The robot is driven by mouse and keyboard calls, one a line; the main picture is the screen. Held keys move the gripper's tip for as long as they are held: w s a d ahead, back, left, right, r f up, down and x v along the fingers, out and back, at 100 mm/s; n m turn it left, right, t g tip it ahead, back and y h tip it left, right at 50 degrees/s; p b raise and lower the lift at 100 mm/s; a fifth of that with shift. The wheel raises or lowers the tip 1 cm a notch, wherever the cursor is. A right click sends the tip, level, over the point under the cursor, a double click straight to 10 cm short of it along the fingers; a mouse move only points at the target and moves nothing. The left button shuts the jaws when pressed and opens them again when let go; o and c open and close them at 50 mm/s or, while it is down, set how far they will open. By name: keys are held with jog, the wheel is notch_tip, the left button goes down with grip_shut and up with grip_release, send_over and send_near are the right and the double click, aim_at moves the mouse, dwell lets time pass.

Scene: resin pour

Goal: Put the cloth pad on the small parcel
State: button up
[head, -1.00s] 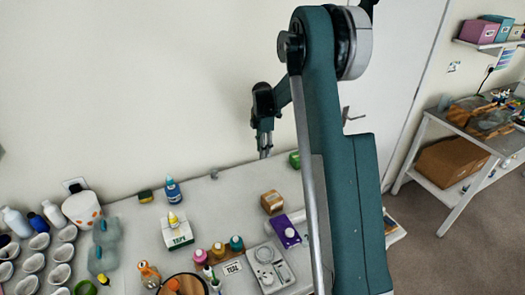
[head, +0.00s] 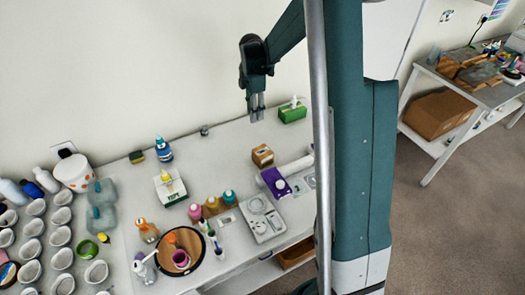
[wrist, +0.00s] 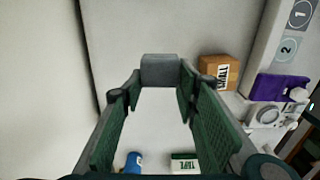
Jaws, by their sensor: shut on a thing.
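The small parcel (head: 262,155) is a brown cardboard box with a white label. It stands on the grey table, and in the wrist view the parcel (wrist: 218,70) is right of the fingertips. My gripper (head: 257,113) is above the back of the table, up and slightly left of the parcel in the head view. In the wrist view my gripper (wrist: 160,82) is shut on a grey block, which I take to be the cloth pad (wrist: 160,69). The pad is clear of the parcel. I cannot make it out in the head view.
A purple box (head: 276,182) and a white scale (head: 262,218) are in front. A blue bottle (head: 163,149) and a white box (head: 170,189) stand left. The table between them and the parcel is mostly clear.

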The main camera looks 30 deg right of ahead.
notch_tip(320, 180, up, 3)
send_over(259, 153)
jog(key=shift+d+p, duration=0.1)
jog(key=shift+p, duration=0.35)
jog(key=shift+w+f, duration=0.1)
jog(key=shift+f, duration=2.8)
jog(key=shift+f, duration=2.1)
jog(key=shift+f, duration=0.15)
jog(key=o, duration=0.8)
jog(key=shift+r, duration=0.2)
